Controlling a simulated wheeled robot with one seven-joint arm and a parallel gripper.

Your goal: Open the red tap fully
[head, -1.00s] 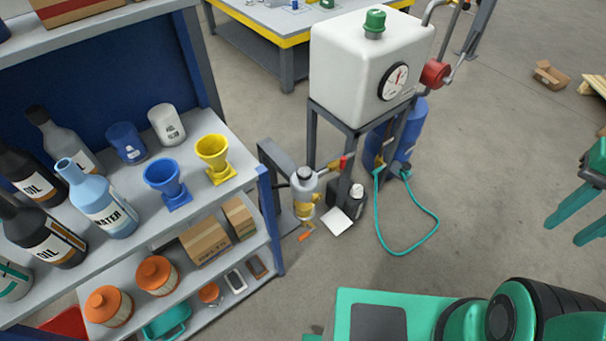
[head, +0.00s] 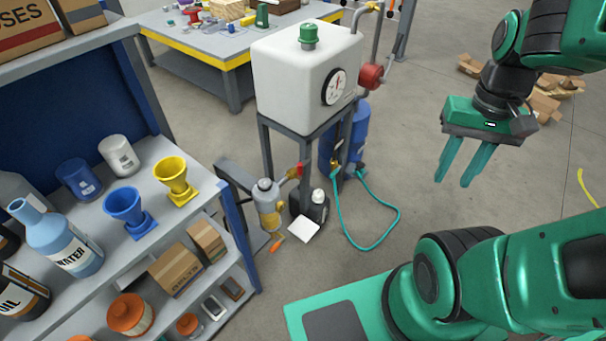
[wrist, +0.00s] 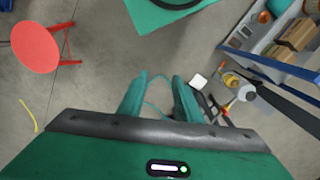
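The red tap (head: 299,170) is a small red handle on the pipe beside the tank stand, above a grey and yellow filter body (head: 268,204). A small red part shows near the pump skid in the wrist view, too small to tell whether it is the tap. My gripper (head: 454,178) is at the upper right of the head view, well to the right of the tap and apart from it. Its two green fingers are apart with nothing between them; they also show in the wrist view (wrist: 158,108). How far the tap is turned is too small to tell.
A white tank (head: 300,80) with a gauge stands on a grey frame. A teal hose (head: 385,235) loops on the floor. A shelf (head: 228,215) with bottles and funnels stands left. A red stool (wrist: 42,47) shows in the wrist view. Floor between gripper and skid is mostly clear.

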